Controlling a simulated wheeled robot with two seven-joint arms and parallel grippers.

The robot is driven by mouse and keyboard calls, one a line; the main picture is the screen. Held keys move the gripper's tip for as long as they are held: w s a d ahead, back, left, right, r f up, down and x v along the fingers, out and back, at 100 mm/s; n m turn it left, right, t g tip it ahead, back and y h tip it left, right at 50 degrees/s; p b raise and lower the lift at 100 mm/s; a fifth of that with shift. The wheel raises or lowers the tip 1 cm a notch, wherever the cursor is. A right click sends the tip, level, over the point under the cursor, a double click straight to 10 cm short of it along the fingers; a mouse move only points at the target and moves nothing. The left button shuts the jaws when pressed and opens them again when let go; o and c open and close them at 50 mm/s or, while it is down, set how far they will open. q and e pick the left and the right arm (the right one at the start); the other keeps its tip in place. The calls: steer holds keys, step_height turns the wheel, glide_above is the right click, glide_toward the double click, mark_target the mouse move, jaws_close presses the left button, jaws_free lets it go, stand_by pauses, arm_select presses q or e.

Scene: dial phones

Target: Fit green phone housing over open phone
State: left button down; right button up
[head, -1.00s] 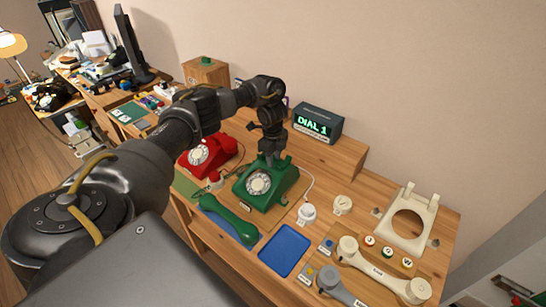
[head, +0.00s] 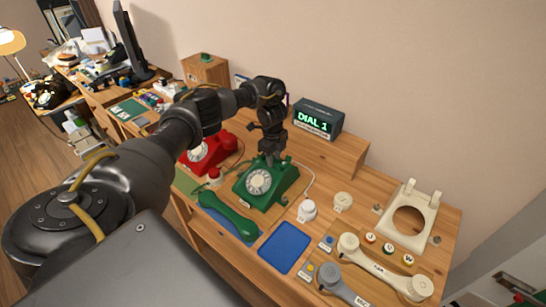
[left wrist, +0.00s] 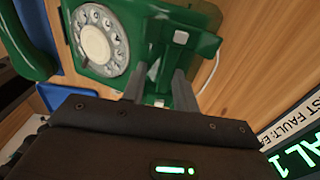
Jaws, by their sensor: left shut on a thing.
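The green phone housing (head: 266,186) with its pale dial (head: 258,181) sits upright on the wooden bench, in the middle of the head view. My left gripper (head: 270,158) reaches down from above and is shut on the housing's upper back part, near the cradle. In the left wrist view the two fingers (left wrist: 168,88) grip the green housing (left wrist: 160,32) between the cradle posts, and the dial (left wrist: 100,40) faces up and left. The open phone under the housing is hidden; I cannot tell how closely the two fit. My right gripper is not in view.
A green handset (head: 228,215) lies left of the housing on a blue mat. A red phone (head: 207,152) stands behind left. A blue tray (head: 284,247), cream handset (head: 384,268) and cream housing (head: 410,217) are to the right. A display box (head: 318,119) reading "DIAL 1" stands behind.

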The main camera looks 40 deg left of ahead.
arm_select(q)
steer(key=c, duration=1)
jaws_free()
steer(key=shift+r, duration=0.1)
step_height(320, 180, up, 11)
steer(key=p, duration=0.2)
steer(key=shift+s, duration=0.2)
